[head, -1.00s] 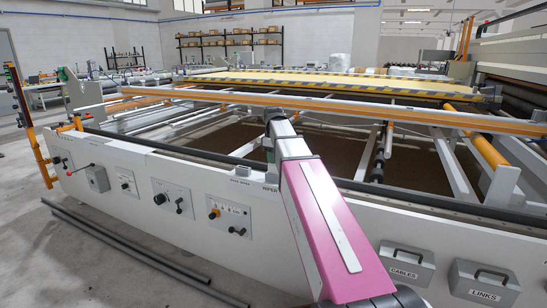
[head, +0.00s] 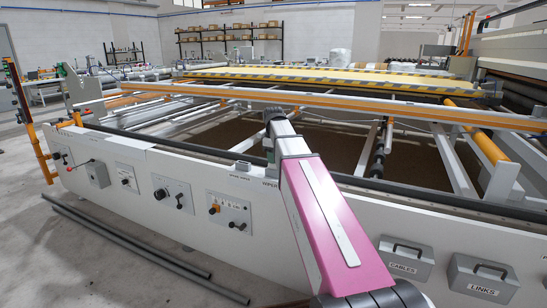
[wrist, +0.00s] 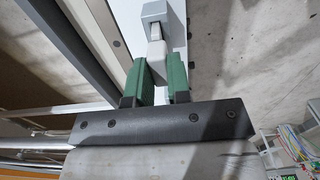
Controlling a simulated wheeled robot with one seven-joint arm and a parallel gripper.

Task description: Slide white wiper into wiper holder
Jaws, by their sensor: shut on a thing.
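My gripper (wrist: 162,78) has two green fingers shut on the white wiper (wrist: 156,56), a small pale block in the wrist view. Just past the wiper, in line with it, is a light grey block with a slot (wrist: 153,12), which looks like the wiper holder. The wiper's far end meets or overlaps this block; I cannot tell how deep it sits. In the head view my gripper (head: 270,148) is at the front rail of the machine, above a partly covered label. My arm hides the wiper there.
The white front panel (head: 335,225) carries several knobs and switches. Two grey boxes, CABLES (head: 404,262) and LINKS (head: 482,280), are at the lower right. Dark pipes (head: 140,245) lie on the floor at left. An orange-striped beam (head: 330,107) spans the machine behind my gripper.

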